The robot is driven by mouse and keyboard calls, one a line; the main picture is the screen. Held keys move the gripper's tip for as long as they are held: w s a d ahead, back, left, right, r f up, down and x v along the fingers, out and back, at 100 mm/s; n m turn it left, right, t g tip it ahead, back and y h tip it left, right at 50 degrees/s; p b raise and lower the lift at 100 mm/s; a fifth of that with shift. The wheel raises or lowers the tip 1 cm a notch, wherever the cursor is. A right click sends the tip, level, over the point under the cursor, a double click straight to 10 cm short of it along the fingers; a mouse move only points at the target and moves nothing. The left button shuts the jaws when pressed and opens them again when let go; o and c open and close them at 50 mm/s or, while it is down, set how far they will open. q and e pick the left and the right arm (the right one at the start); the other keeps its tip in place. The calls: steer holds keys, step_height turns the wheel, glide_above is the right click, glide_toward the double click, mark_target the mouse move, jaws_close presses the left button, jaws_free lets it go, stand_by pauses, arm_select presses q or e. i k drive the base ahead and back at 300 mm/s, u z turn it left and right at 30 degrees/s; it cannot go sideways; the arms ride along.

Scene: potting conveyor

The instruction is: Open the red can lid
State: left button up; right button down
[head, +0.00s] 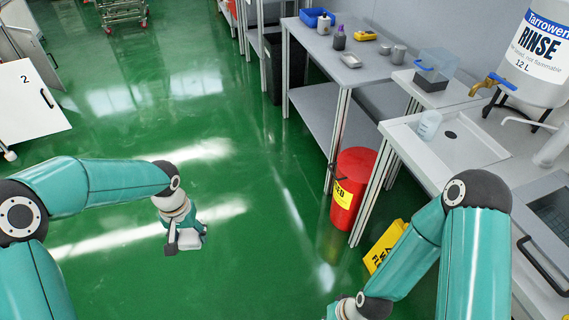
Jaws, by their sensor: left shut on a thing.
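The red can (349,204) stands upright on the green floor by the bench legs, with a yellow label on its side. Its red lid (358,164) lies flat on top and looks closed. My left gripper (182,246) hangs over open floor, well to the left of the can and apart from it. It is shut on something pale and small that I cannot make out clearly. My right arm comes in from the lower right. Only its wrist and a bit of the right gripper (331,312) show at the bottom edge; its fingers are cut off.
A yellow floor sign (384,246) stands right of the can, near my right arm. A grey bench (318,45) with bottles and a blue tray is behind the can. A sink counter (395,130) with a rinse tank (540,50) is at right. Floor left of the can is clear.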

mark_target(357, 165)
steer(key=u, duration=0.4)
steer(key=i, duration=1.8)
steer(key=z, duration=0.65)
